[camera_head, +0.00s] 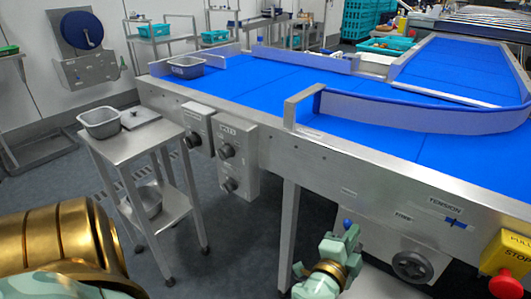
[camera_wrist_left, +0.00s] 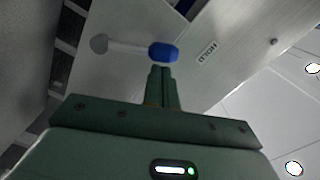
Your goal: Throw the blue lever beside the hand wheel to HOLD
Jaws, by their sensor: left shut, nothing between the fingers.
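The lever's blue knob (camera_wrist_left: 163,52) shows in the left wrist view at the end of a pale shaft (camera_wrist_left: 128,47) that runs from a round pivot at its left. The HOLD label (camera_wrist_left: 207,54) is right of the knob, with a small gap. My left gripper (camera_wrist_left: 160,70) is shut and empty, its fingertips right at the knob's lower edge; I cannot tell if they touch. In the head view a blue knob (camera_head: 347,223) shows just above my left gripper (camera_head: 346,234), which hides the rest. The dark hand wheel (camera_head: 412,265) is to the right.
A yellow stop box with a red button (camera_head: 507,283) is at the lower right. A TENSION slider (camera_head: 456,222) sits on the conveyor's side (camera_head: 330,168). A steel stand (camera_head: 135,140) with a grey tub is at the left. Floor between stand and conveyor is open.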

